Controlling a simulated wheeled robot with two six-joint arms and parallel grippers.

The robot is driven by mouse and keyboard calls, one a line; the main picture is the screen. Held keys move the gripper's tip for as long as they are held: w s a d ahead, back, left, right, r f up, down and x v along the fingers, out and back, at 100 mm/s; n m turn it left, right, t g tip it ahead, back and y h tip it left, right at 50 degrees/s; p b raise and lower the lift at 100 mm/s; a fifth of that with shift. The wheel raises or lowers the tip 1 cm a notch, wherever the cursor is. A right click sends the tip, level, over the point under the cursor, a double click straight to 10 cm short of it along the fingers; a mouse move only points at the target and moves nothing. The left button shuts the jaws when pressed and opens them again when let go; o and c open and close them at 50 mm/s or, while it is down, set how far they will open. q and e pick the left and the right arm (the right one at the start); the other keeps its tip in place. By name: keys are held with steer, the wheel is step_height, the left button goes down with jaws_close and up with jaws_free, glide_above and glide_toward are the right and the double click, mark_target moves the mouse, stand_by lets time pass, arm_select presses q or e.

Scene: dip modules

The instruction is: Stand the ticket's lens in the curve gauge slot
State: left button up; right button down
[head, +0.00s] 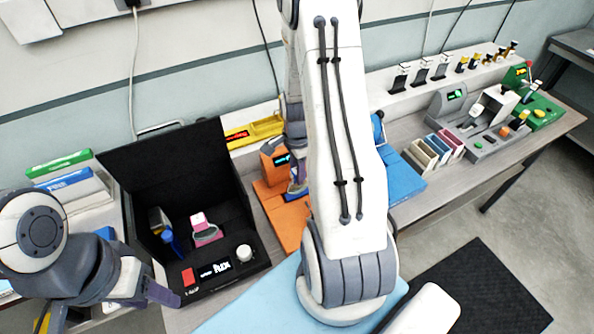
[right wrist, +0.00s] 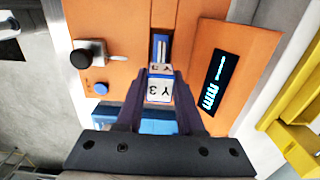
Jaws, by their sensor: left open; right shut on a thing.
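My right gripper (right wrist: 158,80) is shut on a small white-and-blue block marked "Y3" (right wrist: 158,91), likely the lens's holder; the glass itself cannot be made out. The block lines up with a narrow slot (right wrist: 161,48) in an orange device (right wrist: 125,35) with a lit display, a black knob and a blue button. I cannot tell how far it is in the slot. In the head view the orange device (head: 272,160) is partly hidden by my right arm, with the gripper (head: 297,188) beside it. My left gripper (head: 165,290) seems empty at the lower left. No ticket is readable.
An open black box (head: 240,262) with a pink-topped item (head: 200,220) stands left of the orange device. A yellow device (head: 265,128) is behind it, a blue one (head: 402,178) to its right. Grey (head: 480,140) and green (head: 540,112) stations stand further right.

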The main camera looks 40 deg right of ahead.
steer(key=shift+f, duration=0.45)
steer(key=shift+f, duration=0.1)
steer(key=c, duration=0.5)
jaws_free()
steer(key=shift+r, duration=0.25)
step_height(320, 180, up, 12)
steer(key=b, duration=0.2)
steer(key=shift+f+b, duration=0.1)
steer(key=shift+b, duration=0.3)
